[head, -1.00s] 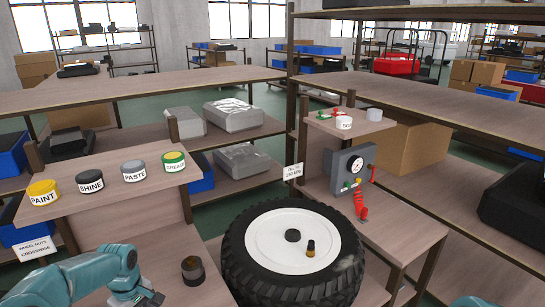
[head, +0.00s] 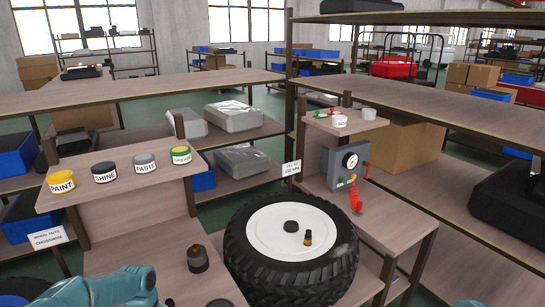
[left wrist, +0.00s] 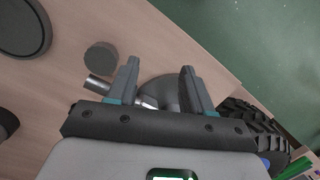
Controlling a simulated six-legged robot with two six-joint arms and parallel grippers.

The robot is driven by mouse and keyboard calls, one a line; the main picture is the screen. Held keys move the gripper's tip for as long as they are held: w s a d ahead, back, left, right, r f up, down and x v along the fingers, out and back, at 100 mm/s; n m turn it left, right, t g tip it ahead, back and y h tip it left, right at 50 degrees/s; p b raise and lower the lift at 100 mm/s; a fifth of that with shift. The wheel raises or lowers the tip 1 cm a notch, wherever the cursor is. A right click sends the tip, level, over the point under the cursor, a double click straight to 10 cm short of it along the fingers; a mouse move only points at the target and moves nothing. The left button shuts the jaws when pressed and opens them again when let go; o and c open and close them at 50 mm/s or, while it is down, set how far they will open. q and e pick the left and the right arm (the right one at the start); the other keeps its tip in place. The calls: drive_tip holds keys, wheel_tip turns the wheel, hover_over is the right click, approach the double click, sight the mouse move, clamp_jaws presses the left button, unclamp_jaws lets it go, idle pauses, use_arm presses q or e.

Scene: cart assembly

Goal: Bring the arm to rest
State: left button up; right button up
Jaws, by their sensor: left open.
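My left arm (head: 115,287) shows at the bottom left of the head view, with its gripper out of that picture. In the left wrist view my left gripper (left wrist: 158,82) is open. A dark grey rounded thing (left wrist: 166,92) shows beyond and between its fingers, apparently not gripped. A short silver cylinder (left wrist: 97,83) and a small dark disc (left wrist: 101,57) are just left of the fingers. A dark jar with a narrow top (head: 197,259) stands on the wooden bench (head: 150,255).
Several labelled tins, including yellow PAINT (head: 61,182), line a raised shelf. A gauge box (head: 345,165) stands right. A large dark disc (left wrist: 22,25) lies upper left.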

use_arm(q)
drive_tip(key=s+d+f+m+t+h, duration=0.1)
drive_tip(key=s+d+f+m, duration=0.3)
drive_tip(key=s, duration=0.7)
drive_tip(key=s+d+f+m+t+h, duration=0.1)
drive_tip(key=s+d+f+m+h, duration=0.1)
drive_tip(key=s+d+f+m, duration=0.3)
drive_tip(key=s+d+f, duration=0.3)
drive_tip(key=s+d, duration=0.4)
drive_tip(key=d, duration=0.1)
drive_tip(key=shift+w+d, duration=0.1)
